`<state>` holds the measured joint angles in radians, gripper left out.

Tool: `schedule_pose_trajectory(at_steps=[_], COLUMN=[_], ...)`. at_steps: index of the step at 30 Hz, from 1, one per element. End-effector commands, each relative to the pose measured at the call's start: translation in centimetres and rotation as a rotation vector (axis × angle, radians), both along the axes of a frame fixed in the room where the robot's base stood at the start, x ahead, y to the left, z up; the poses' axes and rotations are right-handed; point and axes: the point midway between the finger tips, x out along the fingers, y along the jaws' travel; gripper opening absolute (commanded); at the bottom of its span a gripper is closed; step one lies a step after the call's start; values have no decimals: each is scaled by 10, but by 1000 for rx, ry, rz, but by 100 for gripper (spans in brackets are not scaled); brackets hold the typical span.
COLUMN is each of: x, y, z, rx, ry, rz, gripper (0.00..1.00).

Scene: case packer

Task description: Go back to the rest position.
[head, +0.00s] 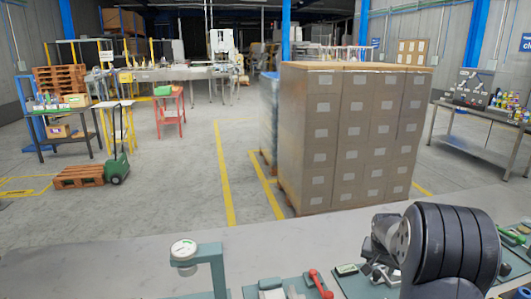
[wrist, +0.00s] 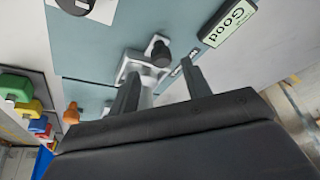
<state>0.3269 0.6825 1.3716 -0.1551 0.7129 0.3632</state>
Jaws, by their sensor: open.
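My gripper (wrist: 160,85) shows in the wrist view with its two dark fingers apart and nothing clearly held between them. Beyond the fingertips is a grey metal fixture with a black knob (wrist: 160,54) on a blue-grey plate (wrist: 100,35). I cannot tell whether the fingers touch the fixture. In the head view my dark arm is folded over the bench (head: 120,262) at the lower right, and the fingertips are hidden there.
A green "Good" display (wrist: 230,20) lies beside the fixture. In the head view, a dial gauge stand (head: 205,255) and red-handled clamp (head: 320,284) stand on the bench. Stacked cartons (head: 345,140) rise behind.

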Motion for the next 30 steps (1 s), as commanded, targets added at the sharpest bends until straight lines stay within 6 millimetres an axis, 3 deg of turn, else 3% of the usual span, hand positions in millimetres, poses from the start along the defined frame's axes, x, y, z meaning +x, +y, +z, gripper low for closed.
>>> schedule_pose_trajectory(at_steps=[8, 13, 30], x=[11, 9, 9], y=[-7, 5, 14], z=[-34, -33, -30], rx=[1, 1, 11], ry=[1, 2, 1], rz=[-1, 0, 3], gripper=[46, 46, 46])
